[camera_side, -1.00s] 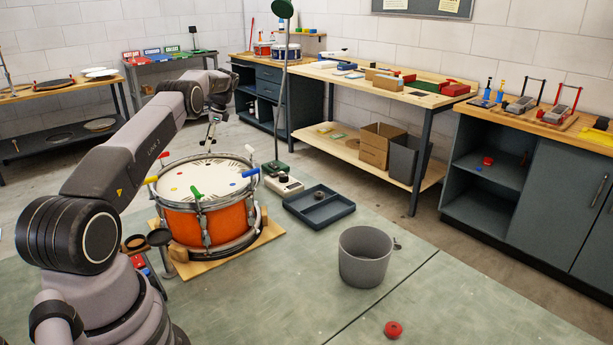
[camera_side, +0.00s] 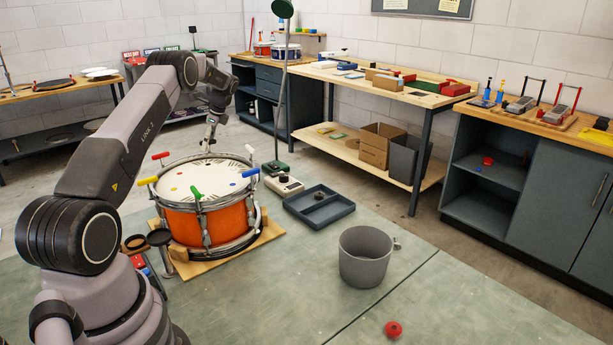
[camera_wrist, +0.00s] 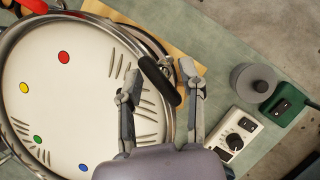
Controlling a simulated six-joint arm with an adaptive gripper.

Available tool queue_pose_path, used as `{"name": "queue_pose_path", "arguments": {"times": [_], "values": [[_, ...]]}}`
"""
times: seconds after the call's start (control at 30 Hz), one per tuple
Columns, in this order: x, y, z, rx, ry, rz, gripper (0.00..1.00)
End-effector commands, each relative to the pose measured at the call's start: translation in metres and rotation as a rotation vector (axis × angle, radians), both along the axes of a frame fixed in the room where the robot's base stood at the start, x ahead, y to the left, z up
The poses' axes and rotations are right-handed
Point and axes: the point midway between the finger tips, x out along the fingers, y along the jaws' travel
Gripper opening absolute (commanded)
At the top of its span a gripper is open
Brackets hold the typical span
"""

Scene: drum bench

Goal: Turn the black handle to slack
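The drum (camera_side: 215,222) has an orange shell and a white head; it stands on a wooden board with coloured handles around its rim. In the wrist view the black handle (camera_wrist: 160,82) lies slantwise at the drum's rim, beside the head. My gripper (camera_wrist: 161,68) is open, with one finger on either side of the black handle as seen from above. I cannot tell its height over the handle or any contact. In the side view my gripper (camera_side: 209,146) is low at the drum's far edge. I cannot make out the black handle there.
Red (camera_side: 161,156), yellow (camera_side: 148,181), green (camera_side: 197,193) and blue (camera_side: 250,172) handles stand up around the rim. A control box with a dial (camera_wrist: 233,136) and a green lamp base (camera_wrist: 285,103) are nearby. A tray (camera_side: 320,208) and grey bucket (camera_side: 364,257) stand right of the drum.

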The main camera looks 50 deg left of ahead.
Motion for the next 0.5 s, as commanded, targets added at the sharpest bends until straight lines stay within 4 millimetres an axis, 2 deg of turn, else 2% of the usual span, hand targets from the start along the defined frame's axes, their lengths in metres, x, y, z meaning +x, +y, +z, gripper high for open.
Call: {"name": "queue_pose_path", "arguments": {"times": [0.3, 0.5], "values": [[-0.0017, 0.0000, 0.0009, 0.000, -0.001, -0.526, 0.39], [-0.0015, 0.0005, 0.0006, 0.001, -0.001, -0.811, 0.39]]}}
